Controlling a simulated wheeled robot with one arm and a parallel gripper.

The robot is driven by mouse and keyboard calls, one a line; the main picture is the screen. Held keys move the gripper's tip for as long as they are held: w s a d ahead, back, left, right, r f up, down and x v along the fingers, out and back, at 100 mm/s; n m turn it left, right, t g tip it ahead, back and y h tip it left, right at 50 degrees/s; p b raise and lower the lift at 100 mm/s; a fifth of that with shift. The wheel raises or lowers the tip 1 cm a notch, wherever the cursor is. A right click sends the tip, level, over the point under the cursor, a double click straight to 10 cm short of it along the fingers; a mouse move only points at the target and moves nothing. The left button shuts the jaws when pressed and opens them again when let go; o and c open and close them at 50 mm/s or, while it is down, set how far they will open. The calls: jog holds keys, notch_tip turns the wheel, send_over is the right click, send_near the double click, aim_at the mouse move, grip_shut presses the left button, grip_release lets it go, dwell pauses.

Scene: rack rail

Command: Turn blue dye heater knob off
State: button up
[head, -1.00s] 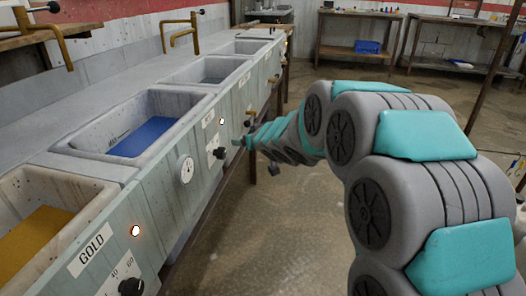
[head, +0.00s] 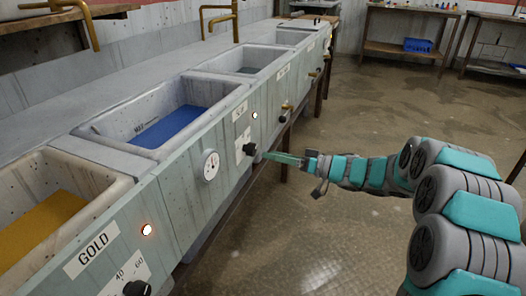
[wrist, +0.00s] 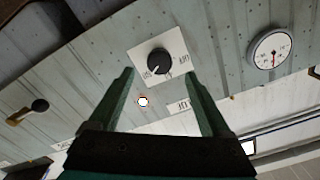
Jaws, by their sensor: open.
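The blue dye basin (head: 216,113) is sunk in the counter in the head view, with blue liquid (head: 168,131) in it. Its black heater knob (head: 250,149) sits on a white plate on the front panel. In the wrist view the knob (wrist: 159,61) lies ahead, just beyond and between the two fingertips, with a gap around it. A small lamp (wrist: 143,101) beside it glows; it also shows in the head view (head: 254,115). My gripper (wrist: 160,88) is open and empty, its green fingers pointing at the panel. In the head view it (head: 270,155) is close to the knob.
A round gauge (head: 210,165) is left of the knob, and a drain lever (head: 286,107) is right of it. The gold basin (head: 110,195), with its own knob (head: 137,289) and lit lamp (head: 147,230), is nearer. The floor right of the panel is clear.

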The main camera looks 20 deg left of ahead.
aim_at(255, 151)
jog(key=shift+w+a, duration=0.15)
jog(key=shift+a, duration=1.4)
jog(key=shift+w+a, duration=0.1)
jog(key=shift+a, duration=1.45)
jog(key=shift+c, duration=0.4)
grip_shut()
